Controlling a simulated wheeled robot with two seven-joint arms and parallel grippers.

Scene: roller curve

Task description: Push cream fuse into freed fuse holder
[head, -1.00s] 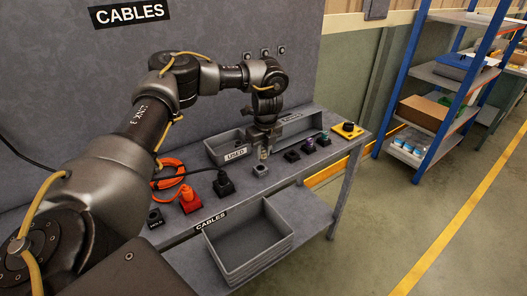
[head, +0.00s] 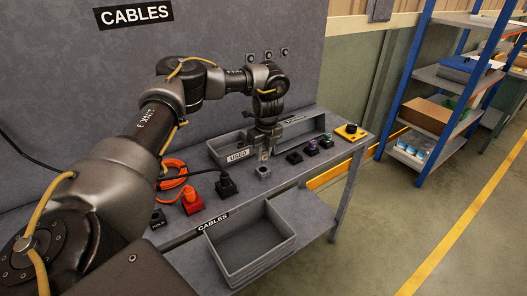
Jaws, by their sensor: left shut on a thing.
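My left gripper (head: 265,153) points down over the worktop, just in front of the bin labelled USED. It is shut on a small pale thing, which fits the cream fuse; the jaws hide most of it. Just below and in front of it is a small grey block with a dark opening (head: 262,173), apart from the jaws as far as I can tell. To the right is a row of small black fuse holders. The nearest holder (head: 294,158) shows no coloured fuse; the others carry a purple fuse (head: 311,147) and a green one (head: 327,141). My right gripper is not in view.
A black plug with a cable (head: 226,186) and a red plug (head: 191,202) stand left of the grey block. The USED bin (head: 228,152) lies behind the gripper. A yellow box with a black knob (head: 351,132) is at the right end. A grey crate (head: 249,263) sits below.

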